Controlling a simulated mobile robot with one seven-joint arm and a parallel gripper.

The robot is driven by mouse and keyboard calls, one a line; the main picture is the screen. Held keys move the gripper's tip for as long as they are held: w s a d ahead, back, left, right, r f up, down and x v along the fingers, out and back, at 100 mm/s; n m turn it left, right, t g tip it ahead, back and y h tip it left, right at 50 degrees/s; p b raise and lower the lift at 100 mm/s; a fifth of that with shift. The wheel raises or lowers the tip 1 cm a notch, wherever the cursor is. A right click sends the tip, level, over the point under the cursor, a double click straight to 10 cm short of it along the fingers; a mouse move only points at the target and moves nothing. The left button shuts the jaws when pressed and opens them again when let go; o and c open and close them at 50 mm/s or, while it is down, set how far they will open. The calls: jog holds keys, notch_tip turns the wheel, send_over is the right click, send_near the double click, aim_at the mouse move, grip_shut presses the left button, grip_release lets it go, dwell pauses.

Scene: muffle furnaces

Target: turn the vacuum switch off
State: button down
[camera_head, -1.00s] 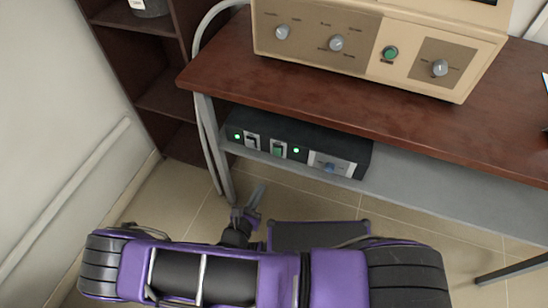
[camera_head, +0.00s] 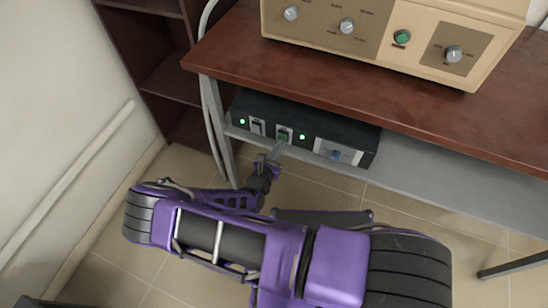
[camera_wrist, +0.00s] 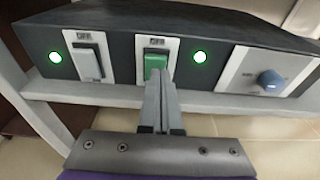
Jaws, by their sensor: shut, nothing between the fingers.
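A black control box (camera_head: 350,131) sits on the grey shelf under the wooden table; its front also shows in the wrist view (camera_wrist: 122,28). It carries a grey rocker switch (camera_wrist: 89,63) and a green rocker switch (camera_wrist: 155,64), each with "OFF" printed above. Which one is the vacuum switch I cannot read. A lit green lamp (camera_wrist: 55,57) is beside the grey switch, and another lit lamp (camera_wrist: 199,57) is right of the green switch. My gripper (camera_wrist: 161,80) is shut and empty, its tips at the lower part of the green switch, partly covering it. Contact is unclear.
A blue knob (camera_wrist: 269,80) is on a pale panel at the box's right. A beige furnace unit (camera_head: 380,40) with knobs stands on the wooden tabletop (camera_head: 225,60) above. A grey table leg (camera_head: 220,130) and pale hose are left of the box. A dark shelf unit (camera_head: 165,85) stands behind.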

jog(key=shift+w+d, duration=0.15)
jog(key=shift+w, duration=0.25)
jog(key=shift+r, duration=0.15)
jog(key=p, duration=0.1)
jog(key=r+g+p, duration=0.1)
jog(key=p, duration=0.1)
jog(key=shift+w+d+p, duration=0.15)
jog(key=shift+w+p, duration=0.15)
jog(key=shift+w, duration=0.05)
jog(key=shift+f+b, duration=0.5)
jog(key=shift+b, duration=0.1)
jog(key=shift+s, duration=0.15)
